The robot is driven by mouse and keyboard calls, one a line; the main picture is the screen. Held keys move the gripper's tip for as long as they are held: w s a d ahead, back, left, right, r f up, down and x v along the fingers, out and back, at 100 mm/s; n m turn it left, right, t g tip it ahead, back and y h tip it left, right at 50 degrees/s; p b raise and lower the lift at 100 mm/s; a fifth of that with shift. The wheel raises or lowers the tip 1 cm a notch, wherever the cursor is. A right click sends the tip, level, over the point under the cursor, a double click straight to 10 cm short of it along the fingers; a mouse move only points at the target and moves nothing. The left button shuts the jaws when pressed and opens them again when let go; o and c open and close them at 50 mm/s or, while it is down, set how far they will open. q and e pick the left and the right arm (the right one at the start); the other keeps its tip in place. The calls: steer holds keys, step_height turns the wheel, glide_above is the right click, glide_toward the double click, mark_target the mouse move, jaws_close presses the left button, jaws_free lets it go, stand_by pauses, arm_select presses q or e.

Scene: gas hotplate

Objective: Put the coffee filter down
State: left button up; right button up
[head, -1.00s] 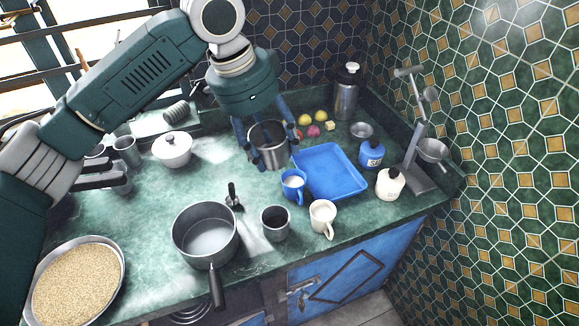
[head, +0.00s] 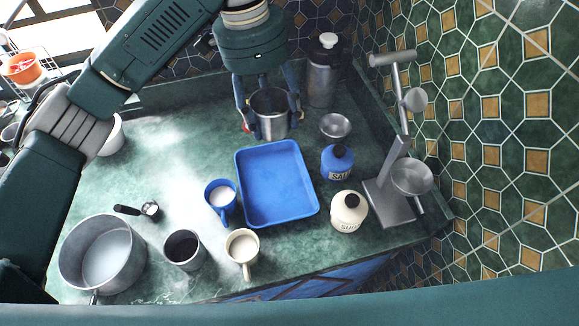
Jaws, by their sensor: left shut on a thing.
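My left gripper (head: 268,104) points down at the back of the counter, with its fingers around an open steel cylinder (head: 272,125). It is shut on this cylinder, which I take to be the coffee filter. The filter looks upright, just behind the far edge of the blue tray (head: 275,212). I cannot tell whether its bottom touches the counter. My right gripper is out of view.
Right of the filter are a steel flask (head: 322,75), a small metal bowl (head: 335,126), a blue salt jar (head: 337,162), a white sugar jar (head: 349,212) and a metal stand (head: 392,190). Mugs (head: 242,247) and a pot (head: 100,262) stand in front. The blue tray is empty.

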arm_select(q)
steer(key=f, duration=0.5)
steer(key=f+p, duration=0.1)
steer(key=f, duration=0.8)
steer(key=shift+s+a+f+p, duration=0.25)
steer(key=shift+a+f+p, duration=0.05)
steer(key=shift+f, duration=0.55)
step_height(320, 180, down, 3)
steer(key=shift+f, duration=0.45)
steer(key=o, duration=0.8)
steer(key=shift+f, duration=0.15)
steer(key=shift+c, duration=0.2)
steer(key=o, duration=0.4)
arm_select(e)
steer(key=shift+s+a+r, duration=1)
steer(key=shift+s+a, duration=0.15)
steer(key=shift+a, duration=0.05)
